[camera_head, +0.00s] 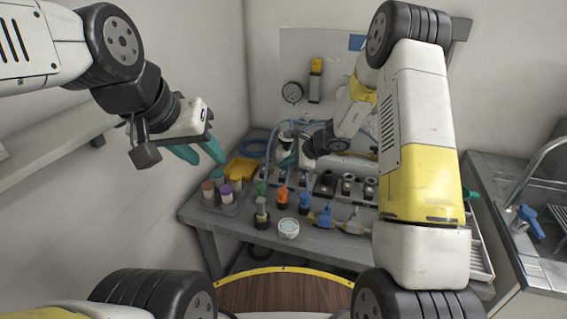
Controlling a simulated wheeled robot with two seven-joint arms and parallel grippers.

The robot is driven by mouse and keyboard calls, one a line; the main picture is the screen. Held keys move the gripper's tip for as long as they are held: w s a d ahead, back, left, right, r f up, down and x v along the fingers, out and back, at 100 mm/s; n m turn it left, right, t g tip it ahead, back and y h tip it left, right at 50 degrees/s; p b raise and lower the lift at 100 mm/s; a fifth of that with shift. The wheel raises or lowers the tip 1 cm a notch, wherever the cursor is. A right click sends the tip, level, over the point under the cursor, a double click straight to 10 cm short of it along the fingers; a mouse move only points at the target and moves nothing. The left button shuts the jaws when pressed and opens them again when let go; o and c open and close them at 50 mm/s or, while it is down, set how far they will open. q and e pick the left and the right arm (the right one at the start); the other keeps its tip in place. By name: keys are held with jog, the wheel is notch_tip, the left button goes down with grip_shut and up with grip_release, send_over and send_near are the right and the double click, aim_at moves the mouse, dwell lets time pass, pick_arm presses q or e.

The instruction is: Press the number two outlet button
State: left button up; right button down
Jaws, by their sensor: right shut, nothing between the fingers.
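A grey bench (205,213) against the wall carries dental compressor parts. Black and metal fittings (348,184) stand in a row on it, with orange (282,196) and blue (305,201) fittings in front. I cannot make out a number two or tell which part is the outlet button. My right gripper (287,160) reaches over the back of the bench, near blue hoses. It is small and partly hidden by its wrist, so contact is unclear. My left gripper (198,151) hangs in the air left of the bench, its teal fingers apart and empty.
A tray of capped jars (228,192) and a yellow tray (246,169) sit at the bench's left. A round gauge (289,228) lies at the front edge. A sink counter (540,235) stands at right. My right arm hides the bench's right part.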

aim_at(286, 174)
dwell(0.7)
jog(key=shift+f, duration=0.4)
jog(key=shift+f, duration=0.5)
dwell(0.5)
jog(key=shift+r, duration=0.9)
jog(key=shift+r, duration=0.1)
jog(key=shift+r, duration=2.45)
